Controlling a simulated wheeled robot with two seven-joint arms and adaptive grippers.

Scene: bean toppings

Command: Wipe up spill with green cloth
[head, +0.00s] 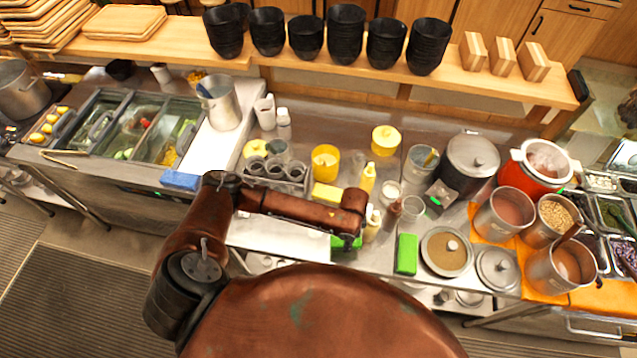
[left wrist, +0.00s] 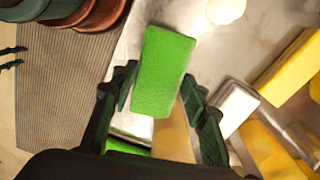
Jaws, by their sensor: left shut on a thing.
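My left arm reaches over the counter in the head view, with my left gripper (head: 347,236) low at the counter's front. In the left wrist view its fingers (left wrist: 160,78) are on either side of a green cloth (left wrist: 163,60), a flat block shape, and hold it. Part of this cloth shows under the gripper in the head view (head: 340,243). A second green block (head: 406,254) lies on the counter to the right. A tan patch (left wrist: 174,135) shows below the held cloth in the wrist view; I cannot tell whether it is a spill. My right gripper is not in view.
A yellow block (head: 326,195) and several bottles stand close behind the gripper. Pots (head: 505,212) on an orange mat crowd the right. A blue block (head: 180,179) lies by the food trays at the left. The white board (head: 270,236) is partly clear.

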